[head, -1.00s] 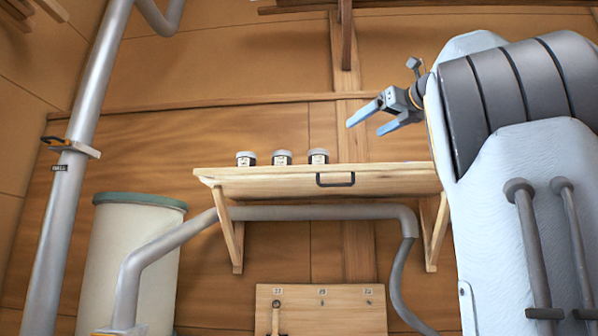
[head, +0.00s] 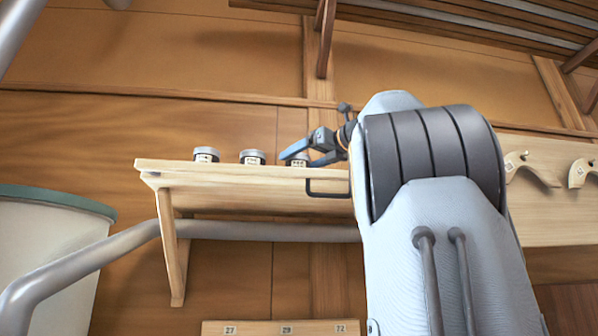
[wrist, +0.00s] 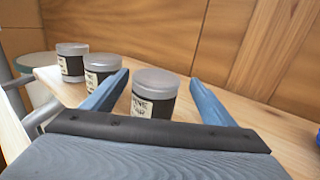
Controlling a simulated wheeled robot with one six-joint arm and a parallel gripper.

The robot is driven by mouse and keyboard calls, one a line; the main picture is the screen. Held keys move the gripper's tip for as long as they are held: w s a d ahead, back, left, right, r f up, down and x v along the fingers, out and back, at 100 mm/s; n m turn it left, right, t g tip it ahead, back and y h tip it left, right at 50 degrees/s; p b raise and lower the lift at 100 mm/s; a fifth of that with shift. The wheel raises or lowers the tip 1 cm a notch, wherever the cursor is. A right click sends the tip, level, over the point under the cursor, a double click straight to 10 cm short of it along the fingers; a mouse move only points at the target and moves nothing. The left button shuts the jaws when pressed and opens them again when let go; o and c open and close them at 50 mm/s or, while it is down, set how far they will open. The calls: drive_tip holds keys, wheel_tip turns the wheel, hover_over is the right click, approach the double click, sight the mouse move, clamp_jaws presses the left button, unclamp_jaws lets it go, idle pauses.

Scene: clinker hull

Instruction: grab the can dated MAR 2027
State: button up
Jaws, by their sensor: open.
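Three small dark cans with grey lids and pale labels stand upright in a row on a wooden shelf: the left can (head: 206,155), the middle can (head: 252,158) and the right can (head: 298,160). The label print is too small or blurred to read a date. My gripper (head: 299,158) is open at the right can and partly hides it. In the wrist view, the right can (wrist: 155,88) shows between the two spread fingers, with gaps at both sides. The middle can (wrist: 102,67) is just beyond the left finger, and the left can (wrist: 72,60) is farther off.
The shelf (head: 230,180) has a dark handle (head: 328,187) on its front edge and a plank wall behind. A grey pipe (head: 270,232) runs below it. A pale bin with a green rim (head: 60,200) stands at left. Wooden hooks (head: 530,168) are at right.

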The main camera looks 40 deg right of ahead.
drive_tip(key=w, duration=0.1)
drive_tip(key=w+p, duration=0.1)
drive_tip(key=w, duration=0.1)
drive_tip(key=w+a+p, duration=0.1)
drive_tip(key=shift+w+r, duration=0.25)
drive_tip(key=shift+r, duration=0.15)
drive_tip(key=shift+w, duration=0.4)
drive_tip(key=shift+f, duration=0.1)
drive_tip(key=shift+d, duration=0.1)
drive_tip(key=c, duration=1.4)
drive_tip(key=shift+c, duration=0.4)
